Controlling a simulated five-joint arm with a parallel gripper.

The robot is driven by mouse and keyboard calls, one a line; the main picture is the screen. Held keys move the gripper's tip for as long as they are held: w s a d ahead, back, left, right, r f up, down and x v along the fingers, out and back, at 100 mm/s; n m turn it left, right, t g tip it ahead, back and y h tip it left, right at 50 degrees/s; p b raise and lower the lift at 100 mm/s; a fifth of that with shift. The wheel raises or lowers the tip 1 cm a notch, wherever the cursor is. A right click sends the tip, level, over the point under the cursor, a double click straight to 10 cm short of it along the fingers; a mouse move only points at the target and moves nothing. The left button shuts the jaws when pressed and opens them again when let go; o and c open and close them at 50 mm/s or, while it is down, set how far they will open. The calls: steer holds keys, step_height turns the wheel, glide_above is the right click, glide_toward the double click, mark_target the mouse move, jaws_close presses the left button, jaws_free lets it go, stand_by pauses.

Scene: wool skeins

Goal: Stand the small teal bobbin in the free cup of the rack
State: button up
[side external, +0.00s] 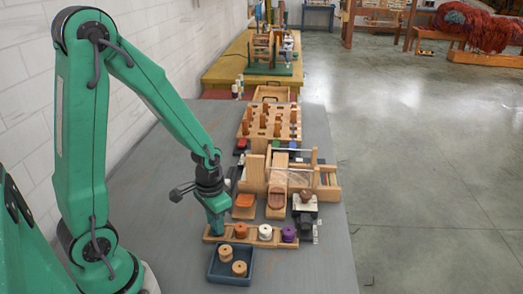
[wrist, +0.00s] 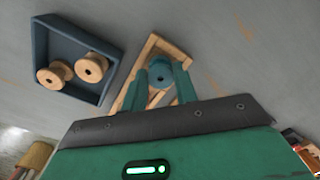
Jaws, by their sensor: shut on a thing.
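The small teal bobbin (wrist: 160,76) is between the two fingers of my gripper (wrist: 162,88) in the wrist view, with its round top and centre hole showing. My gripper (side external: 217,231) is shut on it and points down at the left end of the wooden rack (side external: 253,241). The rack's end (wrist: 153,47) shows around the bobbin in the wrist view. I cannot tell whether the bobbin's base is in the end cup or just above it. In the side view my gripper hides the bobbin. An orange bobbin (side external: 241,230), a white bobbin (side external: 265,232) and a purple bobbin (side external: 288,234) stand along the rack.
A blue-grey tray (side external: 213,273) with two wooden spools (side external: 239,268) lies close in front of the rack; it also shows in the wrist view (wrist: 45,37). Wooden stands (side external: 278,200) and a pegged board (side external: 245,131) stand behind. The grey tabletop (side external: 320,270) is clear at right front.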

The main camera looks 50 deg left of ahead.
steer(key=shift+f, duration=0.2)
stand_by(0.4)
steer(key=o, duration=1.4)
steer(key=shift+r, duration=0.15)
steer(key=shift+r, duration=3.6)
steer(key=shift+r, duration=0.15)
steer(key=shift+s+d+r+t, duration=0.65)
steer(key=shift+s+r+t, duration=0.25)
steer(key=shift+r, duration=1.55)
steer(key=shift+s+d+r+t, duration=0.65)
steer(key=shift+s+r+t, duration=0.25)
steer(key=shift+r, duration=1.55)
steer(key=shift+s+d+r+t, duration=0.75)
steer(key=shift+r+t, duration=0.25)
steer(key=shift+r, duration=1.45)
